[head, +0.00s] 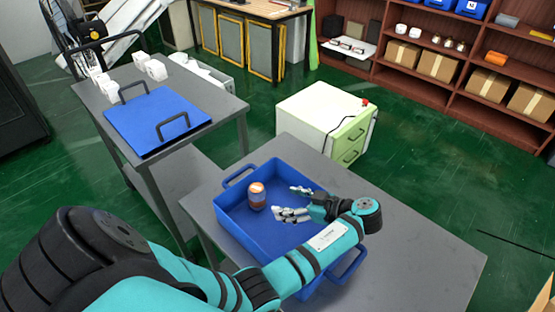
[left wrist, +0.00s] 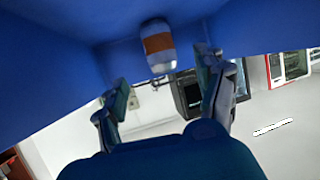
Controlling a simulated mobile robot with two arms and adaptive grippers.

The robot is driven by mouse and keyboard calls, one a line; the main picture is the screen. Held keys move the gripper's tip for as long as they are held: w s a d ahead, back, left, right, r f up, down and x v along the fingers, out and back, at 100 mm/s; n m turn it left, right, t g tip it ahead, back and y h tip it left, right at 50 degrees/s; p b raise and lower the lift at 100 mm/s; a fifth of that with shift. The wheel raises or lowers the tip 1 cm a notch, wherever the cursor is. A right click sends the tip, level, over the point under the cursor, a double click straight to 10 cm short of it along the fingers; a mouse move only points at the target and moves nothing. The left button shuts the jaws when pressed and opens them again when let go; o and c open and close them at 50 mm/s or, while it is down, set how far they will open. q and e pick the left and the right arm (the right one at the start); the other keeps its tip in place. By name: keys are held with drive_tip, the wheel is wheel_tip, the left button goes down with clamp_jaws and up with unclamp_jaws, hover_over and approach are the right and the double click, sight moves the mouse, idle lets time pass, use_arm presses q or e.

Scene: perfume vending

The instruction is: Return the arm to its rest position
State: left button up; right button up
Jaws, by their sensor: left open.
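My left gripper (head: 284,200) is open and empty, low over the blue tray (head: 231,219) on the near grey table. Its fingers point left toward a small bottle (head: 257,196) with an orange-brown band, which stands upright in the tray. A gap shows between the fingertips and the bottle. In the left wrist view the bottle (left wrist: 158,47) appears ahead, beyond the two spread fingers (left wrist: 162,75). My left arm reaches in from the lower left and hides part of the tray's near side. My right gripper is not in view.
A second grey table (head: 225,108) at the left holds a flat blue tray (head: 155,118) with dark handles and several white items. A white cabinet (head: 318,118) stands behind the near table. Shelves (head: 465,75) with boxes line the back right. The near table's right part (head: 430,255) is clear.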

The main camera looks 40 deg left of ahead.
use_arm(q)
drive_tip(key=shift+d+r, duration=0.15)
drive_tip(key=shift+d, duration=0.1)
idle(0.3)
